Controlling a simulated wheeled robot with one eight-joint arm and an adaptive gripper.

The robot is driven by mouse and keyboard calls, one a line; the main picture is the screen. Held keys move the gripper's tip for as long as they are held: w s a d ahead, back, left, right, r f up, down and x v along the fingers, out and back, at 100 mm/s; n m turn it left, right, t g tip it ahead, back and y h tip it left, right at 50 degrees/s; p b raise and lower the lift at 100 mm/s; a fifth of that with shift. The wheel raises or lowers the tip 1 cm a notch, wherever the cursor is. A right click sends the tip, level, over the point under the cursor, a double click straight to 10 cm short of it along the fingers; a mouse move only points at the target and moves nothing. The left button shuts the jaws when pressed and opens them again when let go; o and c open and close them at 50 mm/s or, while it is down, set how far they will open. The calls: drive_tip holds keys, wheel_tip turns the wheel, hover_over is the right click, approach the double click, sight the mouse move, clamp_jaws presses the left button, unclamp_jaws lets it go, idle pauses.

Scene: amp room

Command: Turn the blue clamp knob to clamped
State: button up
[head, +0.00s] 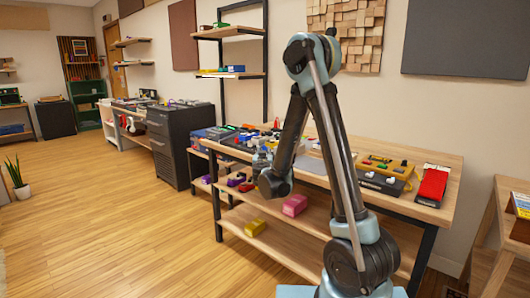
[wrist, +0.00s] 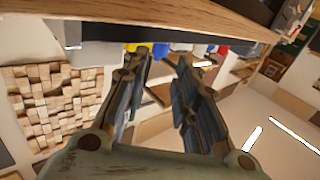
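The wooden workbench (head: 404,203) stands in front of my arm and carries several small coloured devices. I cannot make out for sure which is the blue clamp knob, nor its setting. Small blue parts (head: 217,132) show among the devices at the bench's left end. My gripper (head: 262,160) is near the bench's front edge, partly hidden by my arm. In the wrist view my gripper (wrist: 160,58) has its two fingers apart with nothing between them. Beyond the fingertips, a blue thing (wrist: 160,49) shows at the bench edge, apart from them.
A yellow device (head: 386,164) and a red one (head: 433,184) lie at the bench's right. A black cabinet (head: 178,146) stands beyond.

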sight(264, 148)
drive_tip(key=w, duration=0.6)
drive_tip(key=shift+w+a, duration=0.1)
drive_tip(key=shift+w, duration=0.2)
clamp_jaws()
drive_tip(key=shift+d, duration=0.2)
drive_tip(key=shift+a, duration=0.2)
